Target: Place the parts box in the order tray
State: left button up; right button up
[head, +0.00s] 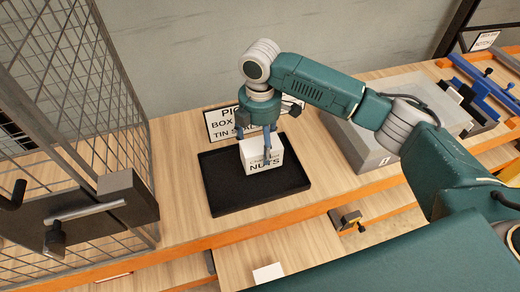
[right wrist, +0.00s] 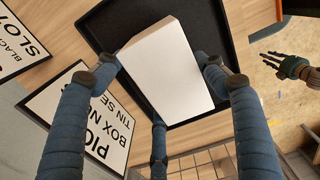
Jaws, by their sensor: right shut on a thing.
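The parts box (head: 263,161) is a white carton lettered "NUTS". It is upright over the back half of the black order tray (head: 232,197), inside its rim as seen from above; I cannot tell whether it touches the tray floor. My right gripper (head: 255,146) comes from above and is shut on the box. In the right wrist view the blue fingers press the sides of the white box (right wrist: 168,70), with the dark tray (right wrist: 115,20) beneath. My left gripper (right wrist: 275,65) shows at the right of that view, its dark fingers spread and empty.
A sign (head: 222,124) stands behind the tray. A grey case (head: 355,145) is to the right on the wooden bench (head: 175,215). A wire mesh cage (head: 75,90) stands at left. Blue and orange clamps (head: 485,85) lie far right. Bare bench lies left of the tray.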

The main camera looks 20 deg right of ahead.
notch_tip(320, 180, down, 4)
jog(key=shift+r+p, duration=0.25)
jog(key=shift+p, duration=0.15)
jog(key=shift+f, duration=0.45)
jog(key=o, duration=1.4)
jog(key=shift+f, duration=0.15)
notch_tip(320, 180, up, 11)
jog(key=b, duration=0.3)
jog(key=shift+r, duration=0.7)
